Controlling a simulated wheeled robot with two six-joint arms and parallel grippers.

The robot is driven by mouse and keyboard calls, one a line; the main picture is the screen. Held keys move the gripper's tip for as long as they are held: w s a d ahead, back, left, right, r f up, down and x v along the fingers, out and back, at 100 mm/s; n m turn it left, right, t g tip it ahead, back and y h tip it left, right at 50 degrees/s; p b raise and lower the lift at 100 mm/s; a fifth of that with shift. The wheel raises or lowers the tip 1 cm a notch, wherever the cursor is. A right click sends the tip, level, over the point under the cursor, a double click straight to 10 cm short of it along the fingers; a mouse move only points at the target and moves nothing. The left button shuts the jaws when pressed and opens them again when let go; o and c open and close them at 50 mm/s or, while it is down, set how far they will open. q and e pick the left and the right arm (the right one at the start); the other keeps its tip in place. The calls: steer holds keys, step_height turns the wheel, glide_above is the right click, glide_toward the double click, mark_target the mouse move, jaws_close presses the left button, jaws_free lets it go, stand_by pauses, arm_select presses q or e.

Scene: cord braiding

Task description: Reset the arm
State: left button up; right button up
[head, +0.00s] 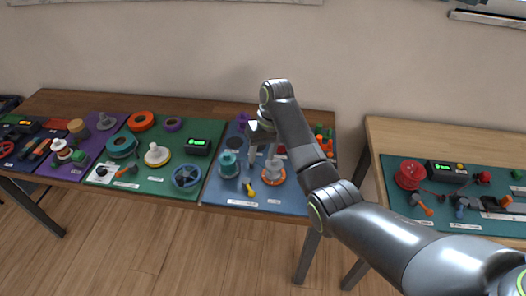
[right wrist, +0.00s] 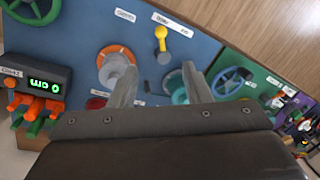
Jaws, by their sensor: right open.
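My right gripper (head: 261,164) is open and empty, with its fingers pointing down above the blue board (head: 216,188) on the left table. In the right wrist view its two fingers (right wrist: 160,84) are spread apart with nothing between them. A white spool on an orange base (head: 273,176) and a yellow-ended lever (head: 250,190) are below the gripper. A teal spool (head: 228,165) stands to their left. The right arm crosses the view from the lower right and hides part of the blue board. My left gripper is not in view.
A green board (head: 150,187) with spools, a fan-like wheel (head: 187,177) and a display (head: 197,146) lies left of the blue one. A second table (head: 400,132) at right carries a green board with a red reel (head: 409,175). A floor gap separates the tables.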

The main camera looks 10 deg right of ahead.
steer(key=shift+d+r, duration=0.1)
steer(key=shift+r, duration=0.4)
